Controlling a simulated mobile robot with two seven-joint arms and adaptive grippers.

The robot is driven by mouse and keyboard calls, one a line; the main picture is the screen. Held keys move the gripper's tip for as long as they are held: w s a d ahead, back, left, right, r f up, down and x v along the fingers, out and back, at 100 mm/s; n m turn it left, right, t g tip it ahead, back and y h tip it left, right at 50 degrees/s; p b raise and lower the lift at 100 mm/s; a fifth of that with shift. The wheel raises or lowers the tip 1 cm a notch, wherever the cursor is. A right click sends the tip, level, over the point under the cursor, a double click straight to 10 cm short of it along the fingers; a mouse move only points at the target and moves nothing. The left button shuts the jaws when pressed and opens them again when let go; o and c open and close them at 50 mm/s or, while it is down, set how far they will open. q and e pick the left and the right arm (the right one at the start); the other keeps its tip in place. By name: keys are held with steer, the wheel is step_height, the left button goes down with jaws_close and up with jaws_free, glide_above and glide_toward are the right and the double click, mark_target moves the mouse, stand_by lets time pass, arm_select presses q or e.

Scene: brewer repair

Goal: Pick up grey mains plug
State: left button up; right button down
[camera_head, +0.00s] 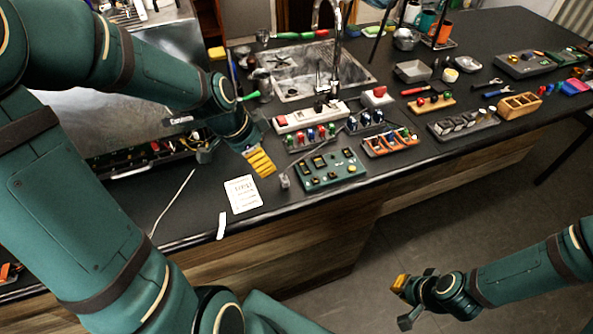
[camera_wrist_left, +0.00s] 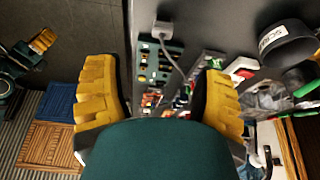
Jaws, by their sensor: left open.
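The grey mains plug (camera_head: 285,181) lies on the dark worktop at the left edge of the green control board, at the end of a grey cable. In the left wrist view the plug (camera_wrist_left: 162,29) shows near the top, beyond the fingers, with its cable running down from it. My left gripper (camera_head: 260,162), with yellow ribbed fingers, is over the worktop just up and left of the plug. In the left wrist view its fingers (camera_wrist_left: 158,85) are wide apart with nothing held. My right gripper (camera_head: 405,301) is away from the worktop, over the floor, its fingers apart and empty.
The green control board (camera_head: 332,170) lies right of the plug. A white printed card (camera_head: 242,194) lies left of it. A white power strip (camera_head: 311,116) and racks of coloured parts (camera_head: 390,142) are behind. A sink (camera_head: 300,70) is further back.

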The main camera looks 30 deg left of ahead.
mark_target(282, 178)
arm_select(q)
steer(key=b+x, duration=0.1)
steer(key=x, duration=0.6)
steer(key=shift+w+f, duration=0.1)
steer(key=shift+f, duration=0.2)
steer(key=shift+w+x, duration=0.2)
steer(key=shift+x, duration=2.8)
steer(key=shift+a+r, duration=0.1)
steer(key=shift+c, duration=0.2)
jaws_close()
